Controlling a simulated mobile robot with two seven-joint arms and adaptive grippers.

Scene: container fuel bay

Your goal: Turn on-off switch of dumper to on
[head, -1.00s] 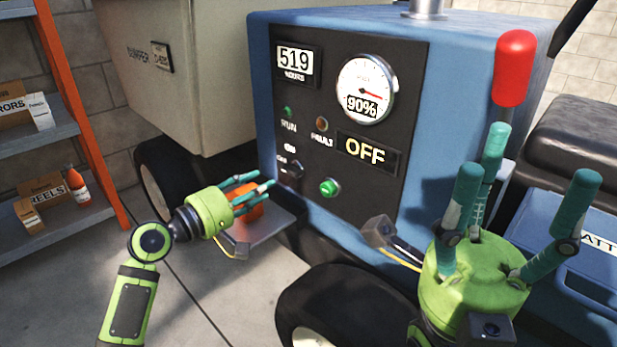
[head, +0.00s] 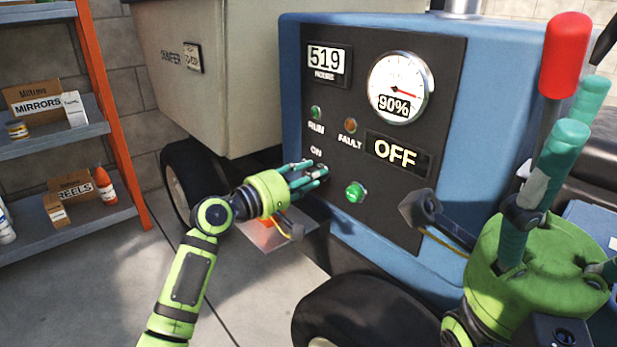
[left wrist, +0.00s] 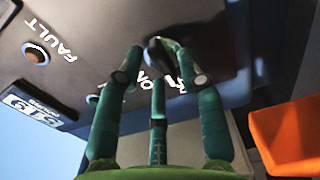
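The dumper's dark control panel (head: 345,120) faces me, with its display reading OFF (head: 395,150). The on-off switch sits below the ON label (head: 316,150) and is mostly hidden behind my left fingers. In the left wrist view the dark switch knob (left wrist: 155,50) shows at the fingertips, close to the right-hand finger; I cannot tell if they touch. My left gripper (head: 312,176) reaches the panel with its fingers apart around the knob; it also shows in the left wrist view (left wrist: 156,75). My right gripper (head: 570,145) is open and empty at the right, fingers pointing up.
A green button (head: 355,192) sits right of the switch, with RUN (head: 316,112) and FAULT (head: 350,125) lamps above. A red-topped lever (head: 565,55) stands near my right gripper. An orange object (head: 262,236) lies on a step below my left gripper. Shelves (head: 60,140) stand at left.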

